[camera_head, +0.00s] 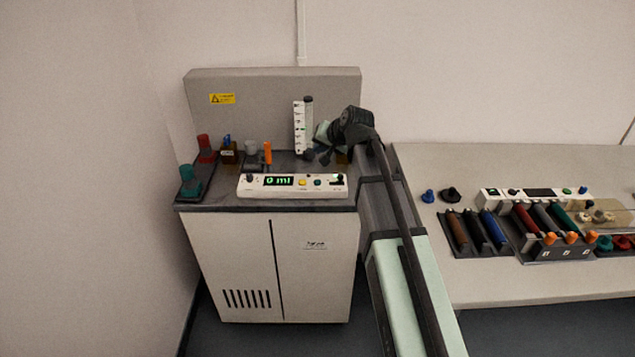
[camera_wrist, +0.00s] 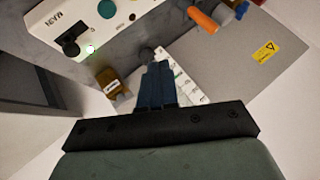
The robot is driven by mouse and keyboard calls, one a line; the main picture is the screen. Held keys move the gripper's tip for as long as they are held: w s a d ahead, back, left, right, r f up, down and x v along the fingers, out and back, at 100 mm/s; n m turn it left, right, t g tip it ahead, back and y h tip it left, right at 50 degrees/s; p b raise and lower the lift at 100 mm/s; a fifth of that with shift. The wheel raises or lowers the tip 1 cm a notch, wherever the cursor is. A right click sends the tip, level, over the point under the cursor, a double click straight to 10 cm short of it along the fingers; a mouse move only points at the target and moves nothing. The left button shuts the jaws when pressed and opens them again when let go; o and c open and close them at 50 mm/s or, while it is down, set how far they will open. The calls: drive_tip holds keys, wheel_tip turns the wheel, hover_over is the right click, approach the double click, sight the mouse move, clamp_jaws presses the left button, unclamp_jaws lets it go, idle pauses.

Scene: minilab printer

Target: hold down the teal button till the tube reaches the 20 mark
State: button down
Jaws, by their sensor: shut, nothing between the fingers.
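The teal button (camera_head: 318,183) sits on the front control panel (camera_head: 262,190), right of a yellow button. It also shows at the top of the wrist view (camera_wrist: 106,8). The panel display (camera_head: 279,181) reads 0 ml in green. The clear tube (camera_head: 309,130) stands upright behind the panel, beside a white marked scale (camera_head: 298,130). I cannot make out its liquid level. My gripper (camera_head: 323,157) is shut and empty, above the cabinet top behind the panel and apart from the button. In the wrist view its fingers (camera_wrist: 158,66) overlap the scale (camera_wrist: 188,82).
Red (camera_head: 206,148) and teal (camera_head: 187,180) capped bottles, a brown bottle (camera_head: 229,152) and an orange piece (camera_head: 267,152) stand left. A black main switch (camera_wrist: 69,46) with a lit green lamp is at the panel's right end. A bench (camera_head: 410,275) with cartridges lies right.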

sight(320, 183)
drive_tip(key=shift+f, duration=0.15)
drive_tip(key=shift+f, duration=4.3)
drive_tip(key=shift+f, duration=0.85)
idle(2.7)
